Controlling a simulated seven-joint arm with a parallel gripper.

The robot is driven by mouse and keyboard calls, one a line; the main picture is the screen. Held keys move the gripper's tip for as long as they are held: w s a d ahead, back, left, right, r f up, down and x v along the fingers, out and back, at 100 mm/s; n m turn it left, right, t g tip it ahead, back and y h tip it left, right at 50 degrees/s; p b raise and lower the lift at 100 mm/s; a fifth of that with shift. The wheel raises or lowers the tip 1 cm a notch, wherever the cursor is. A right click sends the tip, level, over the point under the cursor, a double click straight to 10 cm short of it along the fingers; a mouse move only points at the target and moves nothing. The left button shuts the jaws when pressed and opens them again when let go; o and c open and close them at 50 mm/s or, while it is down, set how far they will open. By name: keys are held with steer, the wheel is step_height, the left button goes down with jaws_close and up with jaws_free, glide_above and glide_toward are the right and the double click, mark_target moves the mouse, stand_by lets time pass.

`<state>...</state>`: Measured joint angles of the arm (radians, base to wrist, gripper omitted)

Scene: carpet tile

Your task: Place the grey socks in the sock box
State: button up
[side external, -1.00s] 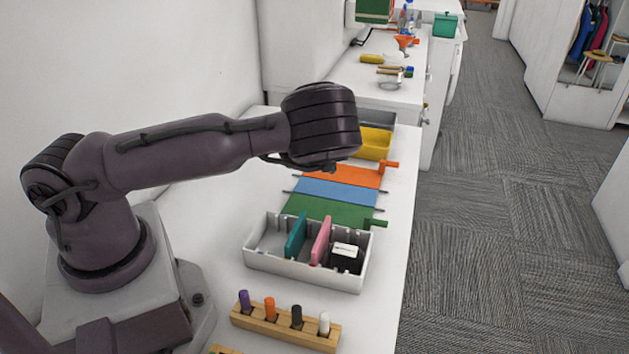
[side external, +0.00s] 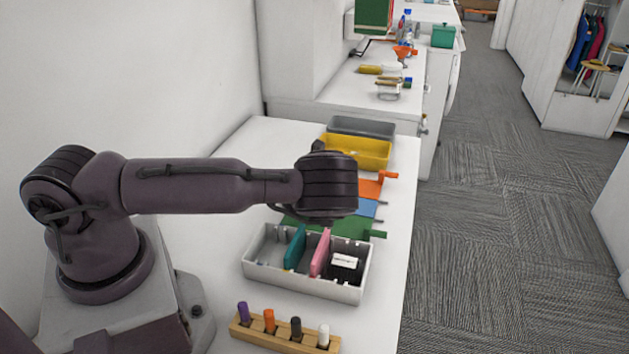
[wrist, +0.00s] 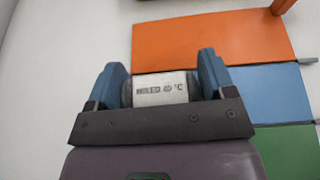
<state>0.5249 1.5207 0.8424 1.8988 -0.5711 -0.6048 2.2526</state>
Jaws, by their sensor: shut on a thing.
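In the wrist view, my gripper (wrist: 159,66) has its two blue fingers closed on a bundle with a white printed label (wrist: 162,90). Dark grey edges show at both ends of the label, so I take it for the grey socks. In the side view, my wrist hides the gripper and the bundle. The white divided box (side external: 300,284), which I take for the sock box, stands on the white table. Teal and pink dividers split it. A black bundle with a white label (side external: 344,261) lies in its right compartment. My wrist is above and behind the box.
Green, blue and orange (side external: 368,188) flat panels lie behind the box. Yellow (side external: 360,154) and grey (side external: 362,127) bins stand farther back. A wooden rack (side external: 285,335) with several coloured pegs is in front. The table's right edge drops to carpet.

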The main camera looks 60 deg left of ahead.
steer(key=o, duration=0.9)
steer(key=v, duration=0.7)
steer(key=shift+d, duration=0.35)
